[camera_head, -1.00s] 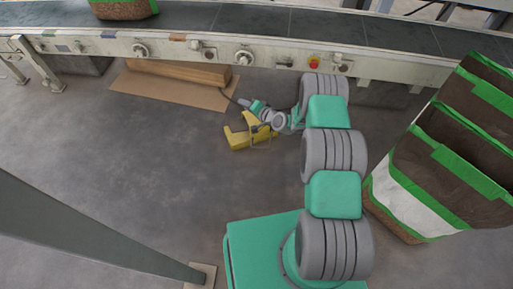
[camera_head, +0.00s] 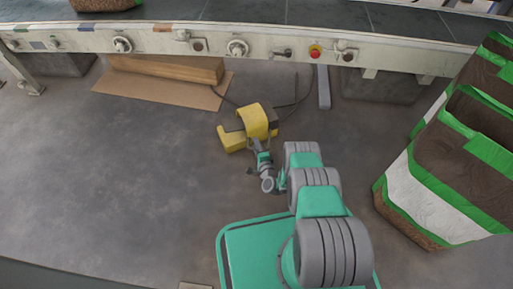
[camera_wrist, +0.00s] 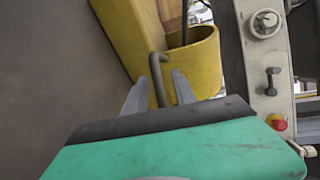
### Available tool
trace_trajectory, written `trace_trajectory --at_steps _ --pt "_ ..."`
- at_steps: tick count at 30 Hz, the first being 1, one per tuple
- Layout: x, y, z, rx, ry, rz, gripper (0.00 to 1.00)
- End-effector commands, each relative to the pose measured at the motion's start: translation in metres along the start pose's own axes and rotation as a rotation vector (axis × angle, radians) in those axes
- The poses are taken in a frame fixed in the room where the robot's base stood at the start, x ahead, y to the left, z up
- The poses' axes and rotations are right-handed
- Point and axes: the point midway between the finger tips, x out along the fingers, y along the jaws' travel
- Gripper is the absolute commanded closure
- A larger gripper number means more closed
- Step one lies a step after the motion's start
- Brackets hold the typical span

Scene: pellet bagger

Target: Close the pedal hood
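The yellow pedal unit stands on the floor in the head view, with a low base (camera_head: 232,139) and a rounded yellow hood (camera_head: 257,120). My gripper (camera_head: 256,146) is at the near side of the hood. In the wrist view the curved yellow hood (camera_wrist: 204,68) fills the upper middle, its dark inside partly showing. A grey bent handle (camera_wrist: 158,78) stands out from it. My gripper (camera_wrist: 160,86) has its two fingers apart, one on each side of the handle, with gaps showing. The hood's exact angle and the pedal inside are hard to make out.
The conveyor (camera_head: 155,39) runs across the back, with a red emergency button (camera_head: 315,51) on its side. Flat cardboard (camera_head: 160,90) lies on the floor behind left. Large pellet bags (camera_head: 440,190) stand at the right. Floor to the left is clear.

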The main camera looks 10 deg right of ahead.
Motion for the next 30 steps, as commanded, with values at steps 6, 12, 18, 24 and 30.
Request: trace_trajectory --at_steps 6,12,18,24,30 --pt "0.0060 -0.0014 -0.0019 0.000 0.003 0.000 0.68" --pt "0.0056 -0.0014 -0.0027 0.000 0.004 0.000 0.77" --pt "0.0055 -0.0012 -0.0030 0.000 0.005 0.000 0.93" --pt "0.0055 -0.0013 -0.0031 0.000 0.005 0.000 1.00" --pt "0.0055 -0.0014 -0.0033 0.000 0.005 0.000 1.00"
